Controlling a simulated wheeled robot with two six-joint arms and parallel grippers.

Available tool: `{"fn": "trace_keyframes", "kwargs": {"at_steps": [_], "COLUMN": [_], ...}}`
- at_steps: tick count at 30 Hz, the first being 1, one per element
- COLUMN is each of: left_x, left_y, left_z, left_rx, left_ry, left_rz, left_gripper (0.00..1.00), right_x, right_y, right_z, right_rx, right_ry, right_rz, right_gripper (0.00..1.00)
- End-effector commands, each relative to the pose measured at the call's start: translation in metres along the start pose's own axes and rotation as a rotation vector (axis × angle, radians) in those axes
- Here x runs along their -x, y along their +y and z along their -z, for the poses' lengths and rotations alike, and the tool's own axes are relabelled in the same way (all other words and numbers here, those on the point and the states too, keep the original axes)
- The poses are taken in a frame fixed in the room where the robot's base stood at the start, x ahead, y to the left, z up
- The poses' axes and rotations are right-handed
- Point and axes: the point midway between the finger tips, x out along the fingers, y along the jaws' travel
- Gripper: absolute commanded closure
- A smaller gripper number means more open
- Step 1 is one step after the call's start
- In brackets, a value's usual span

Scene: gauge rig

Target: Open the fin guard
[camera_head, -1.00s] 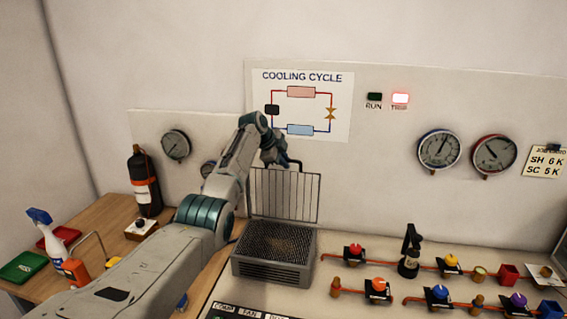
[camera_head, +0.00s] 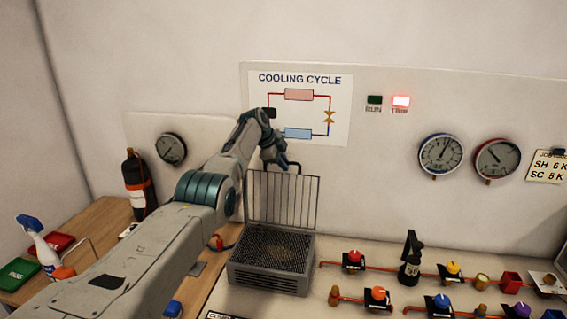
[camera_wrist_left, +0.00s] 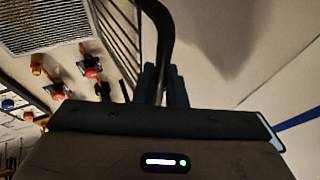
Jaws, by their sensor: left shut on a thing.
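The fin guard (camera_head: 284,201) is a wire grille standing upright at the back edge of the grey finned box (camera_head: 270,262). The box's finned top is uncovered. My left gripper (camera_head: 277,164) is at the top edge of the guard, shut on its dark handle (camera_head: 294,165). In the left wrist view the curved black handle (camera_wrist_left: 160,35) runs down between the dark fingers (camera_wrist_left: 161,84), with the guard's bars (camera_wrist_left: 121,38) beside it. The handle's far end by the fingers is partly hidden. My right gripper is not in view.
Several coloured valve knobs (camera_head: 377,297) on red pipes and a small black bottle-like part (camera_head: 411,258) stand right of the box. The wall panel with gauges (camera_head: 440,155) is close behind the guard. A spray bottle (camera_head: 38,243) and trays stand at left.

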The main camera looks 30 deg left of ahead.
Motion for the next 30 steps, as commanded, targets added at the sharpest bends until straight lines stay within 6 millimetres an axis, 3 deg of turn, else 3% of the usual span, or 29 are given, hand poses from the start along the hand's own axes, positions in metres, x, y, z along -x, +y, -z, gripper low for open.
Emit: {"fn": "trace_keyframes", "kwargs": {"at_steps": [1, 3, 4, 17, 23, 30], "left_x": [-0.004, -0.004, -0.004, -0.002, 0.018, 0.068], "left_y": [0.004, 0.004, 0.004, 0.005, 0.005, 0.003], "left_z": [-0.002, -0.002, -0.002, -0.004, -0.004, -0.002], "left_rx": [0.002, 0.002, 0.002, 0.003, 0.002, 0.000], "left_ry": [-0.002, -0.002, -0.002, -0.002, -0.003, -0.003], "left_rz": [-0.009, -0.009, -0.010, -0.012, -0.005, 0.006], "left_gripper": [0.83, 0.70, 0.68, 0.68, 0.68, 0.68], "right_x": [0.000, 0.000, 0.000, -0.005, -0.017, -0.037], "right_y": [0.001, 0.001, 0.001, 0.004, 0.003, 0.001], "right_z": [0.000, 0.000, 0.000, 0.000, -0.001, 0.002], "right_rx": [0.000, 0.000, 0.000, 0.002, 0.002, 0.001], "right_ry": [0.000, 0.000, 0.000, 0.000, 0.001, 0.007], "right_rz": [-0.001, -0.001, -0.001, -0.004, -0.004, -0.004], "right_gripper": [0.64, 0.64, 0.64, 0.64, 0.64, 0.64]}}
